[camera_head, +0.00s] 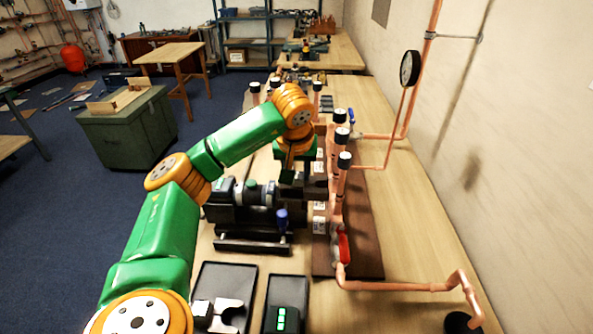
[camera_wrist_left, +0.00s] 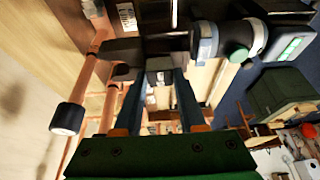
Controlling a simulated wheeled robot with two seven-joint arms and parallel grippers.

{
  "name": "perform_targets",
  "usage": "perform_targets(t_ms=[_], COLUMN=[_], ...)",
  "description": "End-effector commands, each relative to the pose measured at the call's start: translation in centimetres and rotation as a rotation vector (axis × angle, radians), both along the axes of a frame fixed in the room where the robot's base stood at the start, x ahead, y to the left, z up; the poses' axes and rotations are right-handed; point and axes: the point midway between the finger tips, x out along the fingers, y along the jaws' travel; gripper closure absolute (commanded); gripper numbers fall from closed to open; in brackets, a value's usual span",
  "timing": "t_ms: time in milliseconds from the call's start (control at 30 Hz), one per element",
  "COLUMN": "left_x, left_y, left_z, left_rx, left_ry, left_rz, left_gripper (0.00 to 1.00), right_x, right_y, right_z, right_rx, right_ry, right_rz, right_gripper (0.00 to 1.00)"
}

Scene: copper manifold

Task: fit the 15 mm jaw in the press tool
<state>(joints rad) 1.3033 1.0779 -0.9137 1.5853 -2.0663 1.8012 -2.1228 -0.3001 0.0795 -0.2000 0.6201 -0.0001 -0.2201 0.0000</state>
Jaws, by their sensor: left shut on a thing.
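The dark press tool (camera_head: 240,212) lies in a black stand on the bench, with a silver collar and a green button (camera_wrist_left: 238,54) on its body. My left gripper (camera_head: 296,184) is above the tool's right-hand end. Its fingers (camera_wrist_left: 158,78) are shut on a dark piece (camera_wrist_left: 128,48) in line with the tool's nose. I cannot tell whether this piece is the 15 mm jaw or part of the nose, nor whether it is seated. A silver jaw with a round notch (camera_head: 228,305) lies in the front left black tray (camera_head: 238,272). My right gripper is out of view.
Copper pipes with black caps (camera_head: 344,160) rise from a brown board just right of my gripper. A blue-topped pin (camera_head: 282,217) stands before the tool. A second black tray (camera_head: 298,283) holds a block with green lights (camera_head: 288,319). Bare bench lies right of the board.

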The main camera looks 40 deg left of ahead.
Motion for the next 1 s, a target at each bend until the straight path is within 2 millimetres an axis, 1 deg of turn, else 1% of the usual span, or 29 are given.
perform_targets(t_ms=[1000], left_x=[0.0], left_y=[0.0], left_z=[-2.4], left_rx=[0.0], left_ry=[-0.002], left_rz=[0.001], left_gripper=[1.0], right_x=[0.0], right_y=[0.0], right_z=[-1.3], right_rx=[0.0], right_ry=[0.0], right_rz=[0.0], right_gripper=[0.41])
